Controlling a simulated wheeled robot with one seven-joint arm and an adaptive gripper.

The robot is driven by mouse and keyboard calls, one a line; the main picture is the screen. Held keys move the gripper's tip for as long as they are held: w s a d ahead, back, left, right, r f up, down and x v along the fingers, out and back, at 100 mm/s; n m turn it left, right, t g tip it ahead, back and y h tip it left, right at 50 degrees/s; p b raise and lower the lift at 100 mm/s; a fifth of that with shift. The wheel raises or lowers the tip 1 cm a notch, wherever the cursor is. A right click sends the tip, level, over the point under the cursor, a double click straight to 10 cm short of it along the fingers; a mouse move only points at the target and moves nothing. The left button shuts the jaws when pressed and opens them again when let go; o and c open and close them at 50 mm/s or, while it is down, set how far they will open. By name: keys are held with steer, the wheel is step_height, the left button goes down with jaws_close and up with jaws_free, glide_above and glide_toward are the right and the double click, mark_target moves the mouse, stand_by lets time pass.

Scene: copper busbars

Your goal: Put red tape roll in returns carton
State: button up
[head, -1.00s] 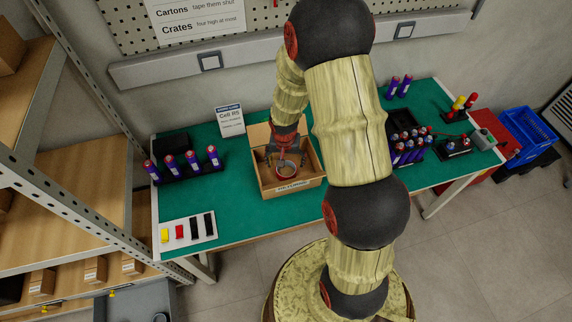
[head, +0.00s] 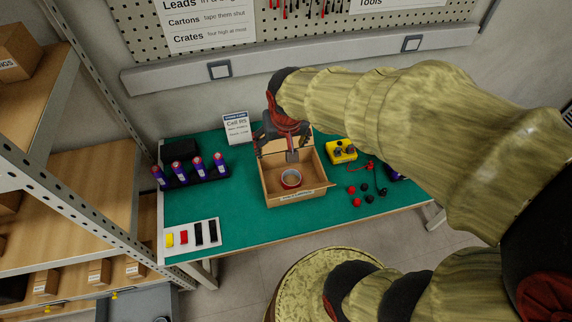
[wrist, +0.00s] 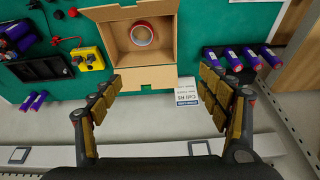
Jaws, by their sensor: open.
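The red tape roll (head: 291,179) lies flat on the floor of the open returns carton (head: 297,199), near its front wall in the head view. In the wrist view the roll (wrist: 142,35) shows its red rim and hollow middle inside the carton (wrist: 171,60). My gripper (head: 279,152) is above the back part of the carton, apart from the roll. In the wrist view its fingers (wrist: 164,94) are spread wide with nothing between them.
Left of the carton stand purple cylinders (head: 199,166) in a black holder and a white tray (head: 192,238) with coloured pieces. A sign (head: 236,128) stands behind. A yellow box (head: 341,151) and red and black knobs (head: 357,202) are to the right.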

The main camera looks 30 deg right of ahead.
steer(key=s+a+r+n+t+y, duration=0.1)
steer(key=s+a+r+n+t, duration=0.1)
steer(key=s+a+r, duration=0.3)
steer(key=s+r+n, duration=0.1)
steer(key=s+r, duration=0.3)
steer(key=s, duration=0.3)
steer(key=shift+s+a+r+n, duration=0.15)
steer(key=shift+a+r+n, duration=0.1)
steer(key=shift+a+n, duration=0.05)
steer(key=shift+f+b, duration=0.45)
steer(key=shift+b, duration=0.05)
steer(key=shift+c, duration=0.5)
